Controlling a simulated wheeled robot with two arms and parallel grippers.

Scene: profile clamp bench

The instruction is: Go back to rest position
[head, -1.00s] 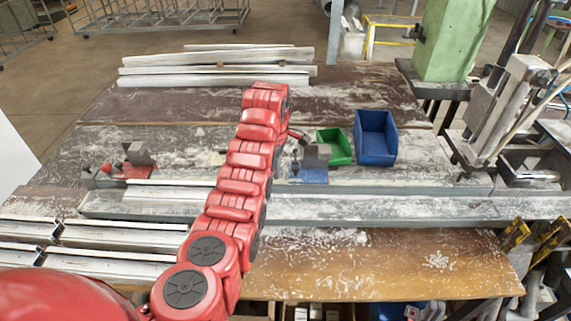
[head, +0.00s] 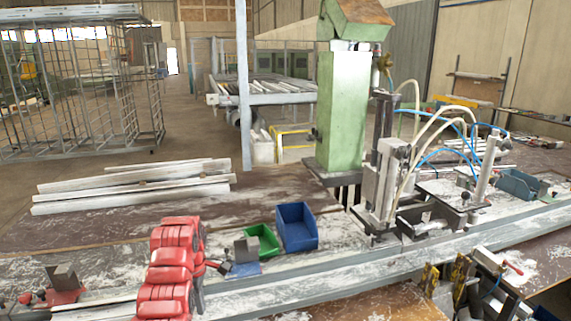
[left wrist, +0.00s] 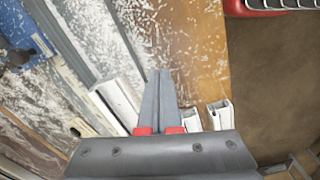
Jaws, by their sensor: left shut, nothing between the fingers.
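My left gripper (left wrist: 160,76) shows in the left wrist view with its two grey fingers together, shut and empty. It is above the front part of the bench, near white profile ends (left wrist: 219,115). In the head view my red left arm (head: 170,270) rises at the lower left, and its fingers cannot be made out there. My right arm and gripper are not in view. A clamp with a blue base (head: 244,269) is just right of the arm. A clamp with a red base (head: 64,297) is at the far left.
A green bin (head: 264,241) and a blue bin (head: 297,227) stand right of the arm. A machine with a green column (head: 342,110) and hoses rises behind the bench at centre right. Long white profiles (head: 130,190) lie at the back left.

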